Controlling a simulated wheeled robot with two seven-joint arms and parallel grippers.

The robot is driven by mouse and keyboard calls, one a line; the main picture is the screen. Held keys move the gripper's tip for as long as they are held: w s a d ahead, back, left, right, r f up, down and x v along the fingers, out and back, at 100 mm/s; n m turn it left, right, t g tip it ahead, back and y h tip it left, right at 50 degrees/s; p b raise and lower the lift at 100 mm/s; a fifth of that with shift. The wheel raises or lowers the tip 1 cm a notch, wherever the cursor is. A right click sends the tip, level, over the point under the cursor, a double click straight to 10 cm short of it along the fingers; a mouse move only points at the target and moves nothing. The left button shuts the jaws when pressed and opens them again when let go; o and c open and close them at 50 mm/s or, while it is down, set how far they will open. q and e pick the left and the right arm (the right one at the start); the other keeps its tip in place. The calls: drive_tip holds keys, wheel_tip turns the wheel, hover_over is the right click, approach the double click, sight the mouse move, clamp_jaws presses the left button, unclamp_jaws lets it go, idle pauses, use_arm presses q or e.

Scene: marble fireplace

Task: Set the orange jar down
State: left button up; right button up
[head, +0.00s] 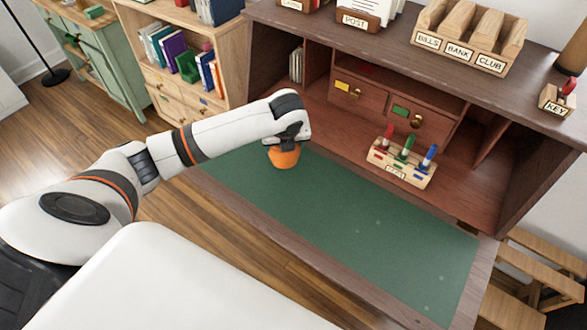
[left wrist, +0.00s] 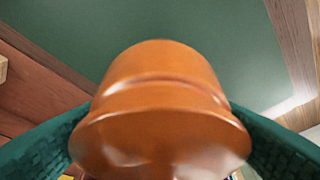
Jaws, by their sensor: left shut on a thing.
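The orange jar (head: 284,158) is held by my left gripper (head: 284,145) over the left part of the desk's green writing surface (head: 350,215). In the left wrist view the jar (left wrist: 160,110) fills the middle, between the two dark green finger pads (left wrist: 160,130), which touch it on both sides. The green surface (left wrist: 230,40) shows behind it. I cannot tell whether the jar's underside touches the surface. My right gripper is not in view.
A wooden pen holder (head: 402,168) with red, green and blue items stands at the desk's back. Small drawers (head: 358,97) and open pigeonholes rise behind. Labelled wooden trays (head: 470,40) stand on the top shelf. The middle and right of the green surface are clear.

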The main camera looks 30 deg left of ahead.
use_arm(q)
drive_tip(key=shift+w+f, duration=0.1)
drive_tip(key=shift+f, duration=2.65)
drive_tip(key=o, duration=1.2)
drive_tip(key=shift+f, duration=0.1)
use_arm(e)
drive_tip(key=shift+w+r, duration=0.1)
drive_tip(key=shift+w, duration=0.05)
use_arm(q)
drive_tip(key=v, duration=1.2)
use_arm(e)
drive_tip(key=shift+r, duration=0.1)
